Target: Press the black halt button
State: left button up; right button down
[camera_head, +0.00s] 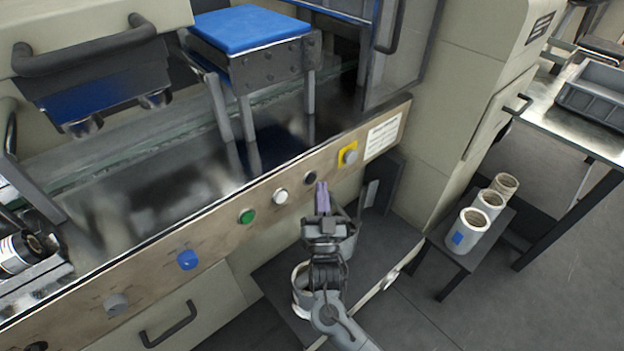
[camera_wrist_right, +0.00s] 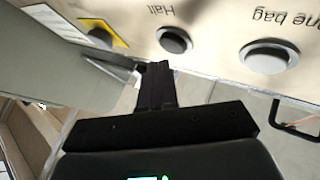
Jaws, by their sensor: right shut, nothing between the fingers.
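The black halt button (camera_head: 310,177) sits on the machine's front panel, between a white button (camera_head: 280,195) and a grey knob on a yellow plate (camera_head: 348,155). In the right wrist view the halt button (camera_wrist_right: 175,40) shows near the top, with the label "Halt" beside it. My right gripper (camera_head: 322,192) is shut and empty, its fingertips just below and right of the button in the head view. In the right wrist view its closed fingers (camera_wrist_right: 157,75) point toward the panel, a little left of the button. I cannot tell any contact. My left gripper is not in view.
A green button (camera_head: 247,216) and a blue button (camera_head: 187,259) lie further left along the panel (camera_head: 220,232). A grey bin (camera_head: 598,92) rests on a table at the far right.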

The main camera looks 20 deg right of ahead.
jog(key=shift+w, duration=0.1)
dwell(0.6)
jog(key=shift+w+a, duration=0.2)
jog(key=shift+w, duration=0.1)
jog(key=shift+w+a+b, duration=0.15)
jog(key=shift+w+b, duration=0.15)
jog(key=shift+w, duration=0.05)
dwell(0.8)
dwell(0.4)
jog(key=shift+s+d+p, duration=0.35)
jog(key=shift+s+p, duration=0.4)
jog(key=shift+p, duration=0.05)
